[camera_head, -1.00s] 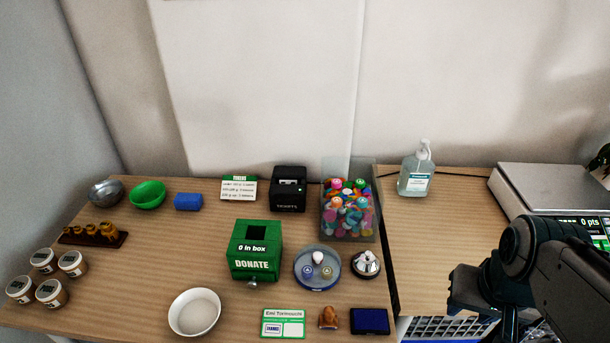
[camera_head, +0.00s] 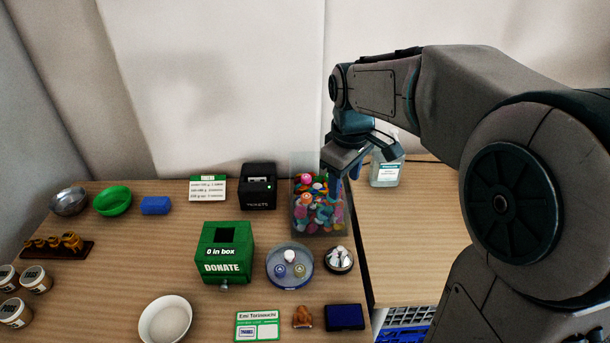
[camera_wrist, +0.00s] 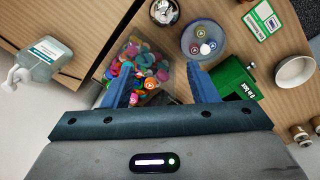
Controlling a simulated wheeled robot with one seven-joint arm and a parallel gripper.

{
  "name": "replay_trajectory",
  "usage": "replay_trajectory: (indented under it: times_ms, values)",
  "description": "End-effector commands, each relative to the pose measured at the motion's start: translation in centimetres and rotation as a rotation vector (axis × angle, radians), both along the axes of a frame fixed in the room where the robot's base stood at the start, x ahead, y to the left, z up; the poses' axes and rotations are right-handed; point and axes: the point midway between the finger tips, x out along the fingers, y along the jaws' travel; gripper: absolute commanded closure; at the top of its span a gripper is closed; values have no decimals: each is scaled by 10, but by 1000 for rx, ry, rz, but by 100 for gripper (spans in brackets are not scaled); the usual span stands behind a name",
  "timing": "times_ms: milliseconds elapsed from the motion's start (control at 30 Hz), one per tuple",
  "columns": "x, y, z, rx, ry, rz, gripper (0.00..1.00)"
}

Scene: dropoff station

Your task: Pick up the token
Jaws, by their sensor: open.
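My gripper (camera_head: 352,165) is open and empty, high over the clear bin (camera_head: 312,231) of colourful pieces. In the wrist view its two blue fingers (camera_wrist: 163,82) are spread, with the bin's pieces (camera_wrist: 143,66) below and between them. Two small round tokens, a bluish one (camera_head: 279,271) and a yellowish one (camera_head: 299,271), lie in a round clear dish (camera_head: 290,284) beside a white knob-like piece (camera_head: 290,256). The dish (camera_wrist: 190,43) is also in the wrist view, beyond the fingers. I cannot tell which piece is the task's token.
The green donate box (camera_head: 226,251) stands left of the dish, a silver bell (camera_head: 339,260) right of it. A black ticket printer (camera_head: 258,186) and a sanitizer bottle (camera_head: 387,170) flank the bin. A white bowl (camera_head: 165,320) is at front. The right table is mostly bare.

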Motion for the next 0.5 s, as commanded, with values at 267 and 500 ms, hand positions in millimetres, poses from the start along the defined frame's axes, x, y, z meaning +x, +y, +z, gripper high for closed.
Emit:
replay_trajectory:
  times_ms: [267, 500]
  values:
    - [86, 40, -11, -28, 68, 430, 47]
    - [128, 64, -27, -32, 101, 685, 47]
